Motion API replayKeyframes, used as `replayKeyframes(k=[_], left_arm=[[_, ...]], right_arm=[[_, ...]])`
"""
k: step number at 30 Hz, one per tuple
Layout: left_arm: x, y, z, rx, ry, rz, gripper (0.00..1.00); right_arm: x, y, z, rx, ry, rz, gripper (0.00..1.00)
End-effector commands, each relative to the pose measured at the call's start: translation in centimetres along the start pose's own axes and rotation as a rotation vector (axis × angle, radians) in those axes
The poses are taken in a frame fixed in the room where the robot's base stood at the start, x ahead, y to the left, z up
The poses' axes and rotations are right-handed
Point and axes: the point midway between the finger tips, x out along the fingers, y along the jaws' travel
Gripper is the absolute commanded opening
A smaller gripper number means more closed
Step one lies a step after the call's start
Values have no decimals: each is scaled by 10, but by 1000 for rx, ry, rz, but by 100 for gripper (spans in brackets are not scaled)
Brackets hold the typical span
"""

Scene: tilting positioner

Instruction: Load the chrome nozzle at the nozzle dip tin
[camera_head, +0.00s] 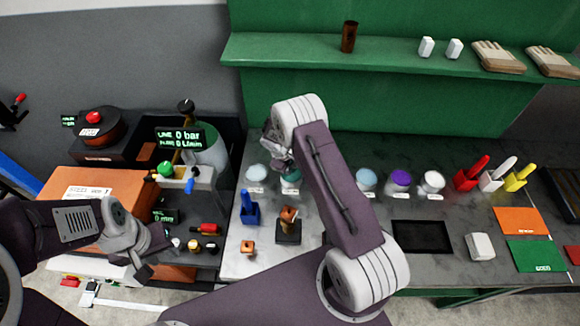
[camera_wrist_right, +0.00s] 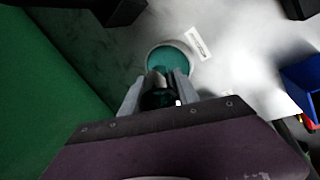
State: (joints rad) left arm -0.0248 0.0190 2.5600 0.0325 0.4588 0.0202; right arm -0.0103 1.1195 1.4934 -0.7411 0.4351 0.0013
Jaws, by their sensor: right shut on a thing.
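The nozzle dip tin appears to be the round pot with teal contents (camera_head: 290,176), at the back left of the grey bench. It also shows in the right wrist view (camera_wrist_right: 172,60), just beyond my fingertips. My right gripper (camera_wrist_right: 157,88) is shut on a small shiny dark piece (camera_wrist_right: 158,99), which looks like the chrome nozzle reflecting green. The fingers overlap the tin's near rim in that view; whether the piece touches the contents I cannot tell. My left gripper (camera_head: 140,256) is at the lower left, apart from the tin; its jaw opening is unclear.
A blue holder (camera_head: 249,212) and a black stand (camera_head: 288,233) are in front. A gas bottle (camera_head: 208,150) stands left. A green shelf (camera_head: 390,52) hangs behind.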

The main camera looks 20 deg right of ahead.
Motion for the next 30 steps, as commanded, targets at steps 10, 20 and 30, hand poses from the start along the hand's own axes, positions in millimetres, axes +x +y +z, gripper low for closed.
replayKeyframes(k=[10,20,30], left_arm=[[-26,0,-3,0,0,0,36],[-28,1,-3,0,0,0,36],[-28,1,-3,0,0,0,36]], right_arm=[[-37,14,0,0,1,2,0],[-41,16,1,0,1,1,0],[-41,16,1,-1,1,2,0]])
